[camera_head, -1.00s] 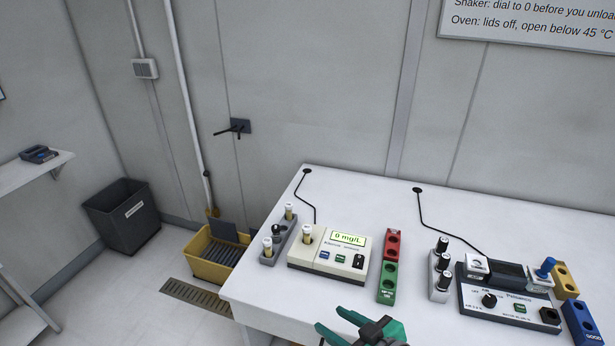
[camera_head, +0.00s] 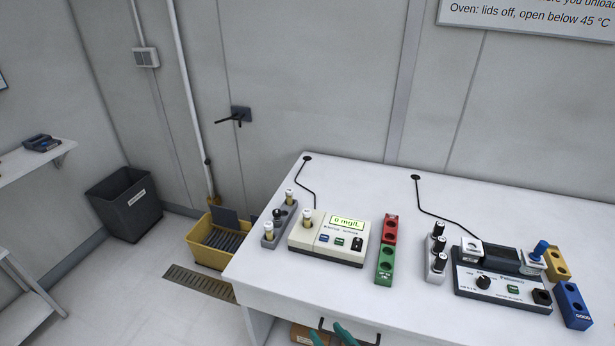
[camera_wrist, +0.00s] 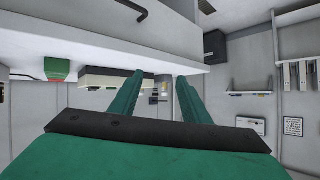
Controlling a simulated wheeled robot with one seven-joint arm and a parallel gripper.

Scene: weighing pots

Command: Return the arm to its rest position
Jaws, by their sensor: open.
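My gripper (camera_head: 332,336) shows only as green fingertips at the bottom edge of the head view, in front of the bench's front edge; the rest of the arm is out of that view. In the wrist view my gripper (camera_wrist: 160,92) has its two green fingers apart with nothing between them. The white bench (camera_head: 310,292) is behind the fingertips in the head view. A cream meter (camera_head: 329,238) reading 0 mg/L stands on it, with a vial in its well.
A grey vial rack (camera_head: 268,242), a red block (camera_head: 389,228), a green block (camera_head: 384,268), a dark-and-white instrument (camera_head: 500,280) and a blue block (camera_head: 572,305) stand on the bench. A yellow crate (camera_head: 208,255) and a grey bin (camera_head: 125,205) are on the floor at left.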

